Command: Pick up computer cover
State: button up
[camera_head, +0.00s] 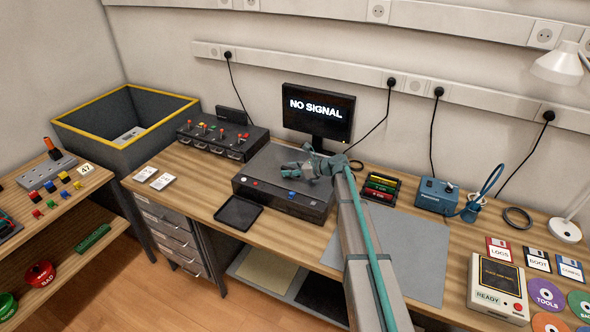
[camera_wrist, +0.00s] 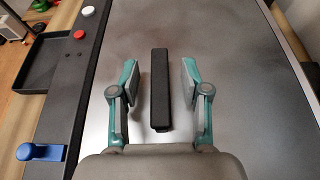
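The computer (camera_head: 278,200) is a dark grey box on the wooden desk. Its flat top cover (camera_head: 268,162) fills most of the wrist view (camera_wrist: 250,90). A black bar-shaped handle (camera_wrist: 160,95) stands on the cover. My gripper (camera_head: 293,167) is over the cover, and in the wrist view my gripper (camera_wrist: 158,72) is open. One finger is on each side of the handle, with a visible gap on both sides. In the head view my gripper hides the handle.
A black tray (camera_head: 239,213) lies left of the computer. A monitor (camera_head: 318,112) stands behind it, and a switch panel (camera_head: 222,137) is at the back left. A blue knob (camera_wrist: 40,152) sits on the computer's front edge. A grey mat (camera_head: 415,255) lies to the right.

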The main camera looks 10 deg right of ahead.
grip_shut()
jog(key=shift+r, duration=0.15)
